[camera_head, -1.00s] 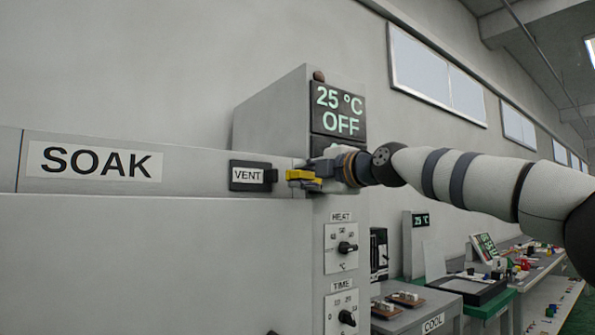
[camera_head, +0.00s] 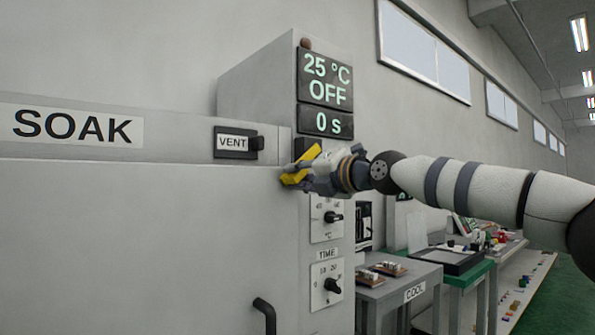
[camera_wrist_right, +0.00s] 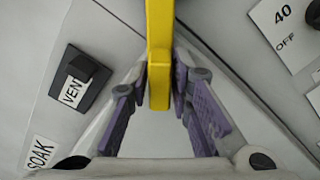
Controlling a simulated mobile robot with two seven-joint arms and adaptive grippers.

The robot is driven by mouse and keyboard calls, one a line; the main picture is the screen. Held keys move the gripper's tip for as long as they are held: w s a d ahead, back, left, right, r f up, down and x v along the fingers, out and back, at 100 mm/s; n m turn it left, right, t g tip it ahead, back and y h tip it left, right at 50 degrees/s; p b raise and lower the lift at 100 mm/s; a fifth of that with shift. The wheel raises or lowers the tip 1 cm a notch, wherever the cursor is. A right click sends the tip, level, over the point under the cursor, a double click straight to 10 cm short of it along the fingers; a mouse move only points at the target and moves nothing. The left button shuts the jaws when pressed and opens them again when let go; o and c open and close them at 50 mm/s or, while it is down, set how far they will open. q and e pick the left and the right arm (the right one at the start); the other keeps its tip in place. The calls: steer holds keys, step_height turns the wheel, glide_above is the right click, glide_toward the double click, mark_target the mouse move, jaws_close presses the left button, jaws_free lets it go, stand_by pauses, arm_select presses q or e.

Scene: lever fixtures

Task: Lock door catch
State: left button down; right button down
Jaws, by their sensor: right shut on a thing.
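The door catch is a yellow lever (camera_head: 301,166) at the right edge of the grey SOAK oven door (camera_head: 140,240). In the head view it slants, its lower left end by the door edge and its upper right end raised. My right gripper (camera_head: 308,174) is at the lever. In the right wrist view the yellow lever (camera_wrist_right: 159,60) runs down between the fingers, and my right gripper (camera_wrist_right: 160,85) is shut on it. The lever's pivot is hidden. My left gripper is not in view.
A VENT slider (camera_head: 236,142) sits left of the lever. The display (camera_head: 325,80) reads 25 °C, OFF, 0 s. The TIME knob (camera_head: 331,285) is below my arm, and a black door handle (camera_head: 266,312) is low on the door. A COOL table (camera_head: 400,290) stands at right.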

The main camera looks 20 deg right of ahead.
steer(key=shift+d+f+n, duration=0.1)
steer(key=shift+n, duration=0.2)
steer(key=c, duration=1.8)
jaws_free()
steer(key=shift+o, duration=1.2)
steer(key=shift+w, duration=0.15)
steer(key=shift+s+d, duration=0.1)
steer(key=shift+s, duration=0.3)
steer(key=v, duration=0.6)
steer(key=shift+s, duration=0.35)
